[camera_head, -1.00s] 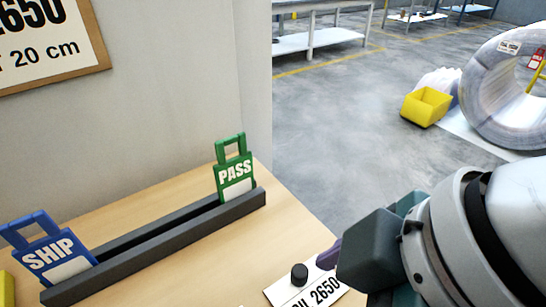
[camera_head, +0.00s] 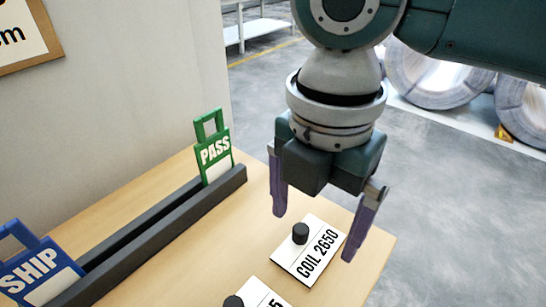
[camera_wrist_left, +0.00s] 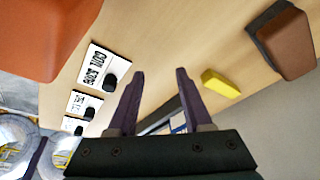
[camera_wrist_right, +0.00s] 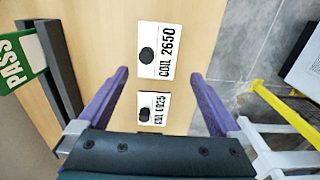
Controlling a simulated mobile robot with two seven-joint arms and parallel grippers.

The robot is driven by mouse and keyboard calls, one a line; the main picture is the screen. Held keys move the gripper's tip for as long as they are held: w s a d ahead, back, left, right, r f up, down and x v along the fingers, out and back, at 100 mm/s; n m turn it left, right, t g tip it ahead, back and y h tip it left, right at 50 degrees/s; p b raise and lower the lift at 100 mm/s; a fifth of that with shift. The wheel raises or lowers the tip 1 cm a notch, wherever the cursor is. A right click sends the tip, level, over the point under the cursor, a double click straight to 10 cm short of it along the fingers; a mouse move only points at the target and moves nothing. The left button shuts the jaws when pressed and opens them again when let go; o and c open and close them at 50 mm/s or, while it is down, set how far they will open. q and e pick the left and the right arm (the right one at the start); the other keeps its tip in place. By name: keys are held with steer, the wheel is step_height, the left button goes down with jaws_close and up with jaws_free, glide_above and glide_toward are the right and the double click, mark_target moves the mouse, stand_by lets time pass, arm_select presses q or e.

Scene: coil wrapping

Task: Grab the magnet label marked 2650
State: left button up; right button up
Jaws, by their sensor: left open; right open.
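The white magnet label marked COIL 2650 (camera_head: 314,254) lies flat on the wooden table near its right edge, with a black round knob (camera_head: 300,233) on it. It also shows in the right wrist view (camera_wrist_right: 167,38), beyond the fingertips. My right gripper (camera_head: 322,232) is open and empty above this label, its purple fingers pointing down on either side of it. My left gripper (camera_wrist_left: 160,73) is open and empty in the left wrist view. It is out of the head view.
A second label (camera_head: 262,293) with a knob lies close in front; it reads 1925 or similar in the right wrist view (camera_wrist_right: 153,108). A dark rack (camera_head: 165,230) holds the green PASS tag (camera_head: 215,150) and blue SHIP tag (camera_head: 38,270). Wire coils (camera_head: 435,78) stand on the floor beyond.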

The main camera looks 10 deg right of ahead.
mark_target(304, 253)
steer(key=f, duration=0.5)
steer(key=shift+w+a+b, duration=0.1)
steer(key=shift+w+b, duration=0.1)
steer(key=shift+b, duration=0.2)
steer(key=c, duration=1.3)
steer(key=shift+r, duration=0.15)
